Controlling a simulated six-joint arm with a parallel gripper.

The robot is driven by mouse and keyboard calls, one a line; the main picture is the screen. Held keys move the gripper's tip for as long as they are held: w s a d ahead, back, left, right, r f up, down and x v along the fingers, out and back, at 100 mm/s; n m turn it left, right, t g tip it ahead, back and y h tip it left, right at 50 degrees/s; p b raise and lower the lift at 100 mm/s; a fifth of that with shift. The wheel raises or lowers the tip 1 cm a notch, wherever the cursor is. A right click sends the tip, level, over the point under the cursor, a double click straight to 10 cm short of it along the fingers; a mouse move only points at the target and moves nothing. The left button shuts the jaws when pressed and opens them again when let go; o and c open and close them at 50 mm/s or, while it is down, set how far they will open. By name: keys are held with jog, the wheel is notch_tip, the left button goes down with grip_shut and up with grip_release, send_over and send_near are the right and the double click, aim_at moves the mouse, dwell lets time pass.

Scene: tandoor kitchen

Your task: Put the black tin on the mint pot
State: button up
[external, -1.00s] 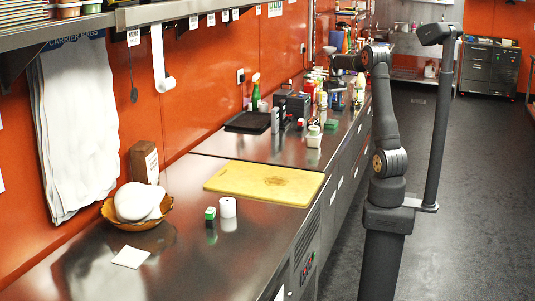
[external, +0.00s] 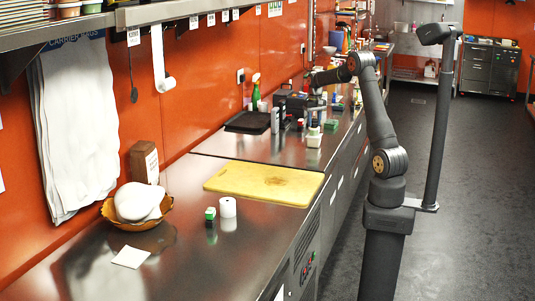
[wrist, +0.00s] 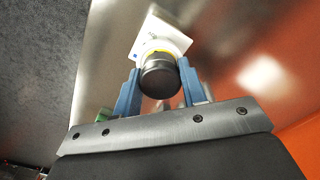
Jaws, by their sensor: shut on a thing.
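My gripper (wrist: 160,97) is shut on the black tin (wrist: 158,75), which shows as a dark round shape between the blue fingers in the wrist view. In the external view my gripper (external: 316,97) is above the cluttered far part of the steel counter, and the tin is too small to make out there. A white squarish thing with a yellow ring (wrist: 172,38) lies just beyond the tin in the wrist view, partly covered by it. A small white pot with a green top (external: 314,136) stands near the counter's front edge. I cannot tell for certain which thing is the mint pot.
Bottles and small containers crowd the counter around my gripper. A black tray (external: 247,122) and a green spray bottle (external: 256,94) stand by the orange wall. A yellow board (external: 263,181) lies nearer. A green item (wrist: 104,114) shows beside the left finger.

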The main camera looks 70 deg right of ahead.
aim_at(314, 120)
jog(key=shift+f, duration=0.1)
jog(key=o, duration=1)
notch_tip(314, 120, up, 12)
jog(key=shift+r, duration=0.2)
